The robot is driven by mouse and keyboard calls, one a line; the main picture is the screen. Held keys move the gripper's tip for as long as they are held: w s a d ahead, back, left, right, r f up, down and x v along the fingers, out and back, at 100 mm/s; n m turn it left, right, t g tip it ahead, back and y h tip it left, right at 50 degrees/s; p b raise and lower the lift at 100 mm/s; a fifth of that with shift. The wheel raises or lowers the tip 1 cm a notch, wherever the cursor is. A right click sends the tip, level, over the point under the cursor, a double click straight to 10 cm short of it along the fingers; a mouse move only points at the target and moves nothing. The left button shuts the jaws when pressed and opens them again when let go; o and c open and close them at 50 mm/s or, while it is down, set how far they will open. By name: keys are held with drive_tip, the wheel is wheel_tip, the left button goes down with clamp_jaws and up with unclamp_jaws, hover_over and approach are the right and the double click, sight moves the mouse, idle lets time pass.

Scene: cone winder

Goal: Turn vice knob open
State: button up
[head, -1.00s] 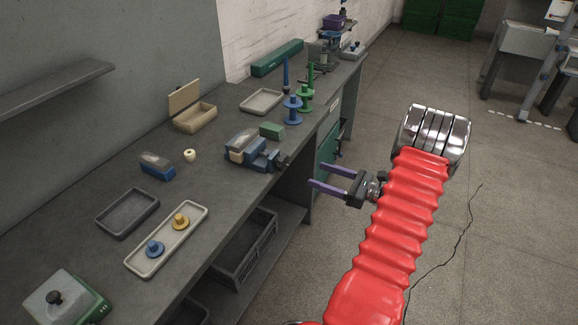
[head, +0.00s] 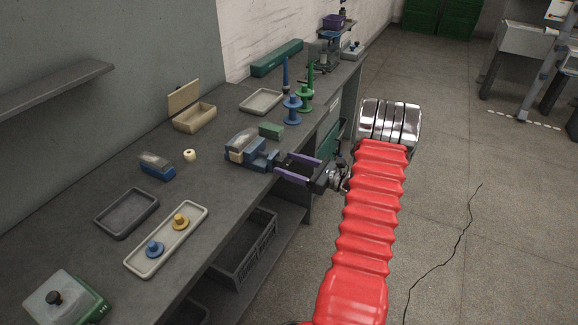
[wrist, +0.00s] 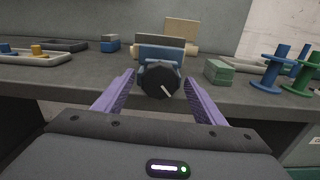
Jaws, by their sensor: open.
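The blue vice (head: 249,152) stands at the front edge of the bench, with a pale piece between its jaws. Its dark round knob (wrist: 159,81), with a white mark pointing down and right, faces me in the wrist view. My gripper (head: 290,166) is open, with two purple fingers pointing at the vice from the aisle side. In the wrist view the fingers (wrist: 159,85) stand left and right of the knob, with a gap on each side and nothing held. In the head view the knob is hard to make out near the fingertips.
A green block (head: 271,130) lies just behind the vice. Blue (head: 292,110) and green (head: 306,98) spools stand further along the bench. A beige tray (head: 138,268) with two small knobbed pieces lies nearer. The aisle floor to the right is clear.

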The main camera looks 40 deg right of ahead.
drive_tip(key=c, duration=1.1)
drive_tip(key=shift+o, duration=0.2)
drive_tip(key=shift+a, duration=0.2)
drive_tip(key=shift+d, duration=0.1)
